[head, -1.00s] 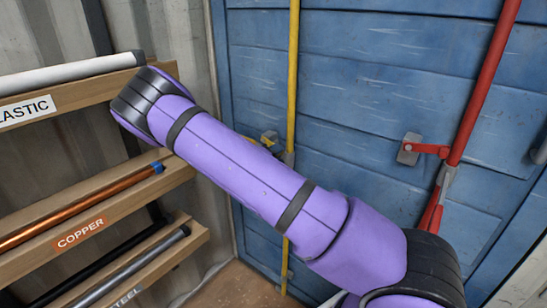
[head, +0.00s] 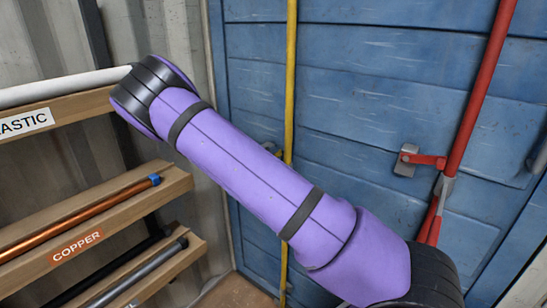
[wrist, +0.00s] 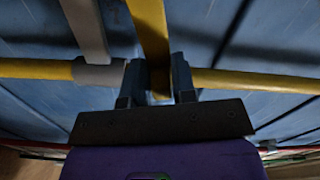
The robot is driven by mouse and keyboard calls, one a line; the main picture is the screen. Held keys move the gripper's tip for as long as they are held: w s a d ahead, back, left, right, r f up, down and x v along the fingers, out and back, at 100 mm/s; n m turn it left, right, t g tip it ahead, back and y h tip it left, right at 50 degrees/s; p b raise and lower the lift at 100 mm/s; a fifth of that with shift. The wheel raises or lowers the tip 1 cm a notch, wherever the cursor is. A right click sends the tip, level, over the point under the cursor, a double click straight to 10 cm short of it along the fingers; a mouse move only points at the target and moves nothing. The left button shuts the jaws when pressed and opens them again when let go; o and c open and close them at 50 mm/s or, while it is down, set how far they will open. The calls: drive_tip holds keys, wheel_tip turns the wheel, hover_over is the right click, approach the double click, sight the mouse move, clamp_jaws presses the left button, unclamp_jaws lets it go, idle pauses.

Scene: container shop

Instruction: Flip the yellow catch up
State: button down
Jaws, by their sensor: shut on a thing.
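The yellow catch (wrist: 150,30) is a flat yellow bar in the wrist view, running from the top edge down to the yellow rod. My gripper (wrist: 159,62) has one dark finger on each side of it and is shut on it, close to the rod. The yellow rod (wrist: 245,80) crosses the wrist view from side to side; it stands upright against the blue door in the head view (head: 290,70). My purple arm hides the gripper and the catch in the head view.
A grey bar and collar (wrist: 98,76) sit left of the fingers. The blue door (head: 380,80) carries a red rod (head: 480,90) with a red handle (head: 428,160) on the right. Wooden racks (head: 130,210) with pipes stand close on the left.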

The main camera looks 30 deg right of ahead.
idle(0.3)
drive_tip(key=c, duration=1)
unclamp_jaws()
drive_tip(key=shift+c, duration=0.2)
drive_tip(key=shift+a, duration=0.1)
drive_tip(key=v, duration=1)
drive_tip(key=shift+a, duration=0.25)
drive_tip(key=shift+s, duration=0.15)
drive_tip(key=shift+r, duration=0.1)
